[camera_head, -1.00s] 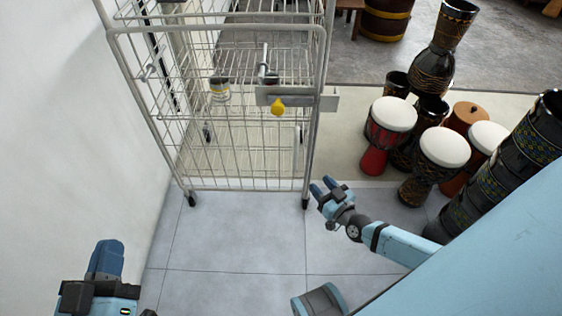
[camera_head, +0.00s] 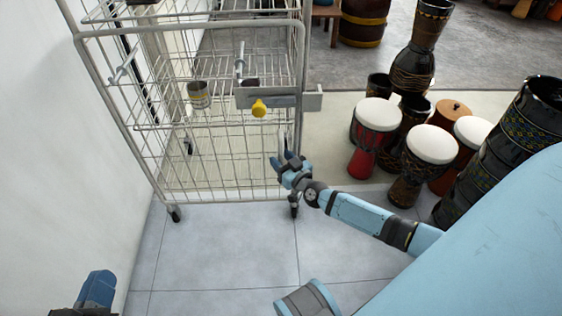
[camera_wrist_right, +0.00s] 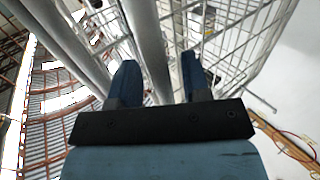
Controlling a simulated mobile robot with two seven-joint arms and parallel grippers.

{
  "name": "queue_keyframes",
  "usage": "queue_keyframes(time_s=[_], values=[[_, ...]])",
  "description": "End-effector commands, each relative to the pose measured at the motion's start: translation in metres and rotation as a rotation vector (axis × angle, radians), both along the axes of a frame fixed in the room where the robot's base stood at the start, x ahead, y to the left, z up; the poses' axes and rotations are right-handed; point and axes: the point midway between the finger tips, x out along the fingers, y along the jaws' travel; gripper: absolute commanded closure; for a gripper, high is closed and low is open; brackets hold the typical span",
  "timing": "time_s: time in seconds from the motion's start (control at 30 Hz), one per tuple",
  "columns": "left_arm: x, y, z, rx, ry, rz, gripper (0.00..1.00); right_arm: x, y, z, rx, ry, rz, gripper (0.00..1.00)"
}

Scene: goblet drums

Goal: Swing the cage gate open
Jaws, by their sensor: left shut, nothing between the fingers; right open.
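The cage (camera_head: 215,150) is a tall wire trolley on casters, standing against the white wall on the left. Its front gate, a wire panel in a grey tube frame, looks closed. My right gripper (camera_head: 286,158) is open, low by the cage's right front post, below the latch. In the right wrist view a grey tube (camera_wrist_right: 147,45) runs between the open fingers (camera_wrist_right: 160,85); contact cannot be told. My left gripper (camera_head: 98,285) is shut and empty at the lower left, away from the cage.
Several goblet drums (camera_head: 378,125) stand on the floor right of the cage, with taller dark drums (camera_head: 515,140) near my right arm. A can (camera_head: 199,95) is inside the cage. The white wall (camera_head: 60,180) bounds the left. The tiled floor (camera_head: 220,250) in front is clear.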

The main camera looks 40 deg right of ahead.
Motion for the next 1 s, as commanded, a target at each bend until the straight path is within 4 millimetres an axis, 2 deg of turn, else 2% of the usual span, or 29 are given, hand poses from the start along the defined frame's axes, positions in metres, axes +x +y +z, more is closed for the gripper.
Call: queue_keyframes(time_s=[0.33, 0.5, 0.53, 0.83, 1.0], values=[[0.000, 0.000, -0.002, 0.004, 0.007, -0.003, 1.00, 0.004, 0.000, 0.000, 0.000, 0.001, 0.000, 0.57], [0.000, 0.000, -0.002, 0.005, 0.008, -0.003, 1.00, 0.004, 0.000, 0.000, 0.000, 0.001, 0.000, 0.96], [0.000, 0.000, -0.002, 0.005, 0.008, -0.003, 1.00, 0.004, 0.000, 0.000, 0.000, 0.001, 0.000, 1.00], [0.000, 0.000, 0.002, 0.002, 0.001, 0.000, 1.00, 0.002, 0.002, 0.001, 0.002, 0.001, -0.008, 1.00], [0.001, 0.001, 0.021, -0.028, -0.045, 0.017, 1.00, -0.002, 0.005, 0.004, 0.004, 0.001, -0.041, 1.00]])
